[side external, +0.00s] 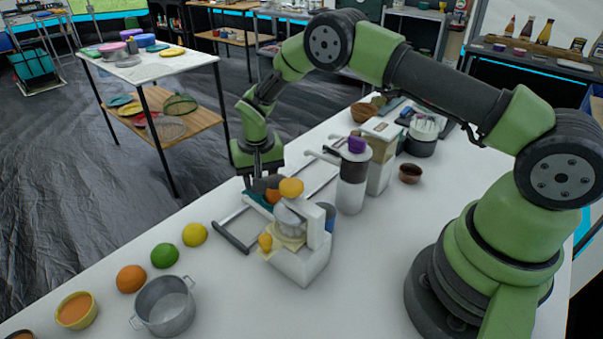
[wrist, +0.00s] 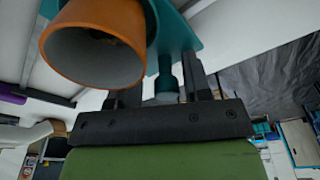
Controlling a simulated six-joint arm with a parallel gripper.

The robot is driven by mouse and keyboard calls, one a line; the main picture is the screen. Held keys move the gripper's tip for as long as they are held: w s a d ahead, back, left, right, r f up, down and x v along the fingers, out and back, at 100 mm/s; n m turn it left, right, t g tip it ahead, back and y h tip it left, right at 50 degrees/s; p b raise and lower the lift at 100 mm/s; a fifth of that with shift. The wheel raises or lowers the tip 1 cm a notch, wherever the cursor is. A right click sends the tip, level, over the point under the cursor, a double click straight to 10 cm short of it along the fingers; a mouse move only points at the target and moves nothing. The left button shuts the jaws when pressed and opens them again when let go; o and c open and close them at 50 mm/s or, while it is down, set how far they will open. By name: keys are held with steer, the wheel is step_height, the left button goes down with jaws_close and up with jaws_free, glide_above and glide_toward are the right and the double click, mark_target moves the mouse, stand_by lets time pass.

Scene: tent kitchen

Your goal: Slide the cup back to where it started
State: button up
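An orange cup (wrist: 95,45) is close to the camera in the wrist view, its round mouth towards me and its far part cut off. In the side view part of an orange shape that looks like it (side external: 272,196) shows below my gripper, mostly hidden by the juicer. A teal piece (wrist: 185,38) with a flat plate and an upright post lies beside the cup. My gripper (wrist: 167,85) points down with its two dark fingers on either side of the post. I cannot tell whether the fingers press on it. My gripper also shows in the side view (side external: 260,183), low over the counter.
A white juicer (side external: 300,262) stands just in front of my gripper. A bottle-like dispenser (side external: 352,180) stands to the right. A lemon (side external: 194,235), lime (side external: 164,255), orange (side external: 131,279), pot (side external: 164,306) and yellow bowl (side external: 76,311) line the counter at lower left.

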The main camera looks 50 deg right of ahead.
steer(key=shift+w, duration=0.1)
stand_by(0.4)
steer(key=shift+r, duration=3.5)
